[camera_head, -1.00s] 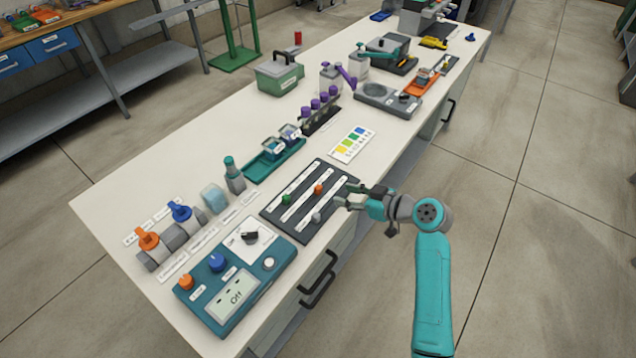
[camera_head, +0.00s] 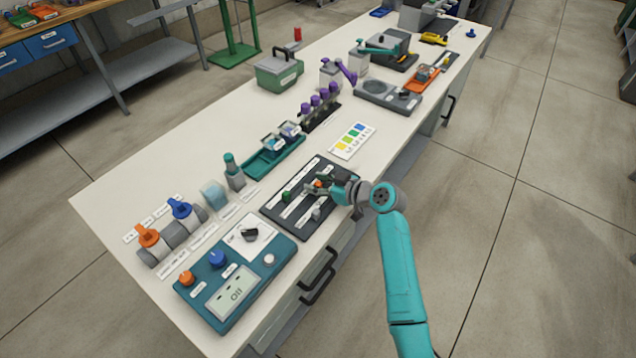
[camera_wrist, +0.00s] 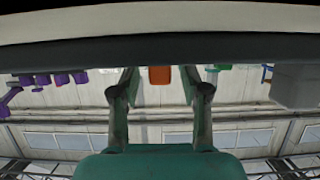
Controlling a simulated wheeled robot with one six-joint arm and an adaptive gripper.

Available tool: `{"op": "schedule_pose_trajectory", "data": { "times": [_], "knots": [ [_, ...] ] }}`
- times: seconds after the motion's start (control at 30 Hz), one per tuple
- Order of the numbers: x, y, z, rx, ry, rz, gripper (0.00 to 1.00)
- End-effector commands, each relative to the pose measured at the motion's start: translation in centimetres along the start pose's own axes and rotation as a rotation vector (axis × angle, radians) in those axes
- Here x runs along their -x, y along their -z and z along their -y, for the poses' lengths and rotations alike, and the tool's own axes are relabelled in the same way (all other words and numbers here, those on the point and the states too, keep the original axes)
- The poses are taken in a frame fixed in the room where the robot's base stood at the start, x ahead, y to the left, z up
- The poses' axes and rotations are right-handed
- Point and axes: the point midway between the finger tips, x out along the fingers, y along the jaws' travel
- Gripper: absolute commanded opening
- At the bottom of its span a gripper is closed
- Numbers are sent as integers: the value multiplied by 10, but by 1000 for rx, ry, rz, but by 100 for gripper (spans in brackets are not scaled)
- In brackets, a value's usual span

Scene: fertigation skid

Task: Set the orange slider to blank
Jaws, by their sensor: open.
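The orange slider knob (camera_head: 318,183) stands on the dark slider panel (camera_head: 275,213) near the front edge of the bench. My gripper (camera_head: 308,184) is open and low over the panel, close to this knob, and partly hides it in the head view. In the wrist view the orange slider knob (camera_wrist: 159,75) shows between the two open fingers, apart from both. The green knob (camera_head: 287,196) and the grey knob (camera_head: 316,213) sit on the other tracks of the panel. The labels along the tracks are too small to read.
A teal control box (camera_head: 237,275) with a display and knobs stands left of the panel. A color chart card (camera_head: 353,141) lies behind and right. A teal tray (camera_head: 274,158) with small containers is behind the panel. Purple-capped bottles (camera_head: 318,108) stand beyond.

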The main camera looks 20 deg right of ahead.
Motion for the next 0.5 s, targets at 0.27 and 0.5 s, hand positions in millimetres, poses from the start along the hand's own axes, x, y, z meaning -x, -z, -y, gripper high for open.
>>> {"op": "schedule_pose_trajectory", "data": {
  "times": [0.27, 0.5],
  "knots": [
    [0, 0, 0, 0, 0, 0, 33],
    [0, 0, 0, 0, 0, 0, 0]
  ]
}}
